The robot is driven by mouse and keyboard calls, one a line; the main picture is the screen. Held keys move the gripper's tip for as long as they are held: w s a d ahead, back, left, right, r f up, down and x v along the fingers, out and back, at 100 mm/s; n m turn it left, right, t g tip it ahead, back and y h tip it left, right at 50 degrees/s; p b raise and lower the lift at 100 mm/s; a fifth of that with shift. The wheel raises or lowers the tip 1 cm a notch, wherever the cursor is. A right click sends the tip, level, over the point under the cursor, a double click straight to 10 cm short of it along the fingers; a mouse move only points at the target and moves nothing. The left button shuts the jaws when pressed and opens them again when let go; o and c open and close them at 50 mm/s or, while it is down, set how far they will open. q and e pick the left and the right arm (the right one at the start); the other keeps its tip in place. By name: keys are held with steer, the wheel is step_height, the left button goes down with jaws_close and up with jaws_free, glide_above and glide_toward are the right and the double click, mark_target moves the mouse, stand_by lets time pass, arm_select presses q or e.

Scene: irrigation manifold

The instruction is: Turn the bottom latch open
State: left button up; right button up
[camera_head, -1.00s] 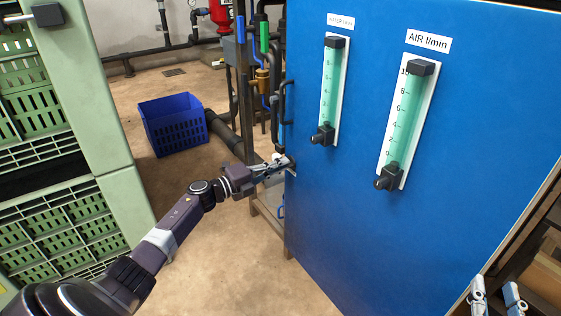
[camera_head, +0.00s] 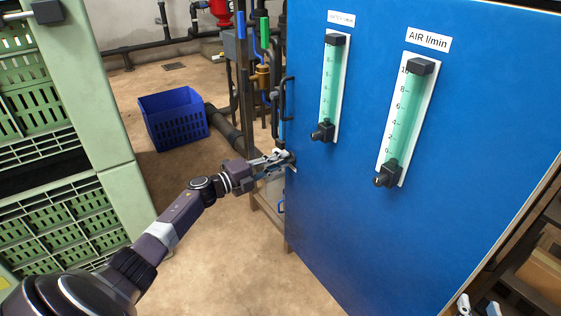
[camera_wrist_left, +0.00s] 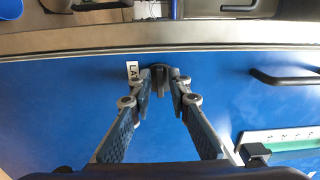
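The bottom latch (camera_wrist_left: 158,80) is a small dark piece near the edge of the blue panel (camera_wrist_left: 60,120), beside a white label (camera_wrist_left: 132,70) that reads "LA" as far as it shows. My left gripper (camera_wrist_left: 162,82) has its fingers leaning inward on either side of the latch and looks shut on it. In the head view my left gripper (camera_head: 283,159) is at the panel's left edge, where it mostly hides the latch. My right gripper (camera_head: 479,307) shows only its two fingertips at the bottom edge, apart and with nothing visible between them.
Two flow gauges, one for water (camera_head: 330,90) and one for air (camera_head: 407,120), stick out from the panel's front. A black handle (camera_head: 287,98) stands above the latch. Green crates (camera_head: 115,170) stand at the left, and a blue basket (camera_head: 173,122) sits on the floor behind.

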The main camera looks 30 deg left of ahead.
arm_select(q)
steer(key=shift+o, duration=0.3)
steer(key=shift+s, duration=0.1)
steer(key=v, duration=1.1)
steer(key=shift+s+a, duration=0.15)
steer(key=shift+s, duration=0.2)
steer(key=shift+f, duration=0.1)
